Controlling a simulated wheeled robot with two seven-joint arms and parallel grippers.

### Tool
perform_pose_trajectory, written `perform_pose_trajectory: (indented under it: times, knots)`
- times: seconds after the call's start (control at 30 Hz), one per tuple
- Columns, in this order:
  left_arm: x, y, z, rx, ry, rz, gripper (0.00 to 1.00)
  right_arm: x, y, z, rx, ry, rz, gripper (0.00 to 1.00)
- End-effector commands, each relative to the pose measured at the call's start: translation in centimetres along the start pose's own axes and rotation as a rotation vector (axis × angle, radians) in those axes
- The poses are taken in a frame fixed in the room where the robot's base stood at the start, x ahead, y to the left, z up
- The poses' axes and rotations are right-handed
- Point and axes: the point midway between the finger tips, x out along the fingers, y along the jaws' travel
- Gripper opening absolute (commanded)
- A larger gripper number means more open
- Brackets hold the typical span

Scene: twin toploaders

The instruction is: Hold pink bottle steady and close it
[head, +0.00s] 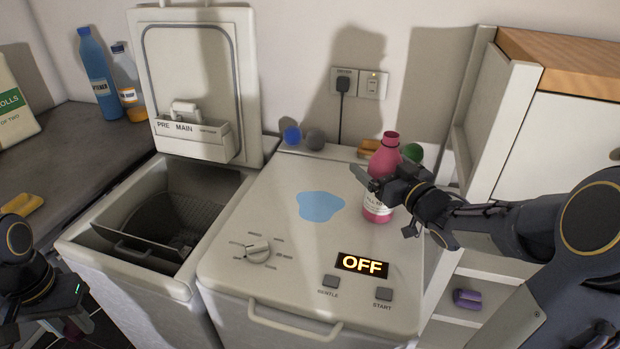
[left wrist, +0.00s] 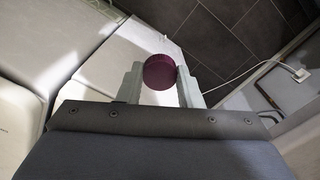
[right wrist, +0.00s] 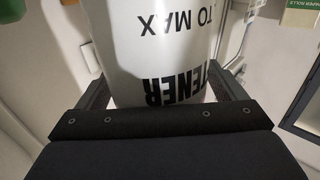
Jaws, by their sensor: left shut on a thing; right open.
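The pink bottle (head: 383,160) stands upright on the white machine lid at the back right, with an uncapped-looking neck and a white label. The bottle's label (right wrist: 160,45) fills the right wrist view. My left gripper (left wrist: 160,88) is shut on a round dark magenta cap (left wrist: 159,71), away from the bottle.
A blue puddle (head: 320,206) lies on the lid left of the bottle. Blue, grey and green balls (head: 411,153) and a brown brush-like item (head: 368,148) sit along the back edge. The neighbouring machine's tub (head: 170,215) is open, its lid (head: 197,75) raised.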

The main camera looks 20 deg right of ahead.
Motion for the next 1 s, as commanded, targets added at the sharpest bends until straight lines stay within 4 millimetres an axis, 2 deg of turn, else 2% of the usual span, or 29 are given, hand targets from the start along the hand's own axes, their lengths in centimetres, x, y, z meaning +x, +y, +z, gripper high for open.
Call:
perform_pose_trajectory:
  times: [0.07, 0.57, 0.87, 1.0]
  knots:
    - [0.0, 0.0, 0.0, 0.0, 0.0, 0.0, 0.12, 0.0, 0.0, 0.0, 0.0, 0.0, 0.0, 0.88]
    - [0.0, 0.0, 0.0, 0.0, 0.0, 0.0, 0.12, 0.0, 0.0, 0.0, 0.0, 0.0, 0.0, 0.23]
    - [-0.1, 0.0, 0.0, 0.0, 0.0, 0.0, 0.12, 0.0, 0.0, -0.4, -0.002, 0.004, -0.001, 0.23]
    - [-0.4, 0.0, 0.0, 0.0, 0.0, 0.0, 0.12, 0.0, 0.0, -1.4, -0.004, 0.006, -0.002, 0.23]
